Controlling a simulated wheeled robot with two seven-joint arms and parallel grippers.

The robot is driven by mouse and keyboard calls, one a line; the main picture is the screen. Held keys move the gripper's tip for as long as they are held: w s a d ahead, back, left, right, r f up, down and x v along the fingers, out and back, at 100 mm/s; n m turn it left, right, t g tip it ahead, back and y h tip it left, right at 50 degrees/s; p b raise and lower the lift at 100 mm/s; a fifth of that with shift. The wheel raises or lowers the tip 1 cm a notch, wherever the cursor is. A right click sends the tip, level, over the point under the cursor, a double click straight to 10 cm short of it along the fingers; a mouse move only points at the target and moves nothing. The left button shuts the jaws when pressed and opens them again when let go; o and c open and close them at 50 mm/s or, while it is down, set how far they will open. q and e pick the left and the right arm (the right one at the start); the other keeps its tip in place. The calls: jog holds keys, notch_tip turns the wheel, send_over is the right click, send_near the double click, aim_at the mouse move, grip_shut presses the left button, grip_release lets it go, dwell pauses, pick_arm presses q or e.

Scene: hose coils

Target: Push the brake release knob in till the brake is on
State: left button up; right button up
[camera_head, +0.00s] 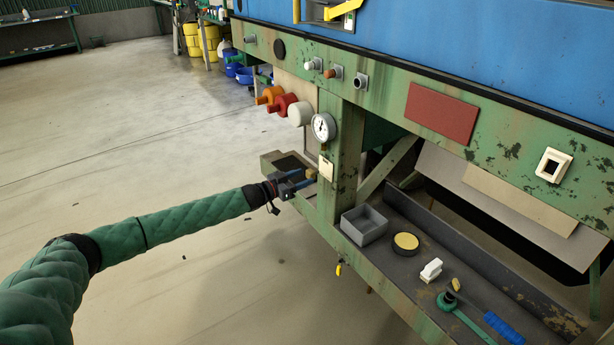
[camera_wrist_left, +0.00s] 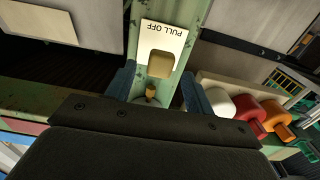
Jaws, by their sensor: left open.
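The brake release knob (camera_wrist_left: 160,65) is a tan block in front of a cream plate (camera_wrist_left: 168,36) that reads "PULL OFF", upside down in the wrist view. A small brass piece (camera_wrist_left: 150,92) shows near the knob. My left gripper (camera_wrist_left: 156,78) is open, with its blue fingers on either side of the knob; I cannot tell whether they touch it. In the head view, my left gripper (camera_head: 302,181) is at the green post, and the knob (camera_head: 311,174) shows small beside the plate (camera_head: 326,168). How far the knob stands out is unclear. My right gripper is not in view.
A gauge (camera_head: 323,127) and white, red and orange fittings (camera_head: 300,113) sit above the gripper. A grey tray (camera_head: 365,224), a yellow-topped tin (camera_head: 405,241) and tools lie on the shelf at right. The floor at left is clear.

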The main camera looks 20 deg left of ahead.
aim_at(313, 174)
pick_arm(q)
jog(key=shift+x, duration=1.35)
jog(key=shift+w, duration=0.1)
grip_shut()
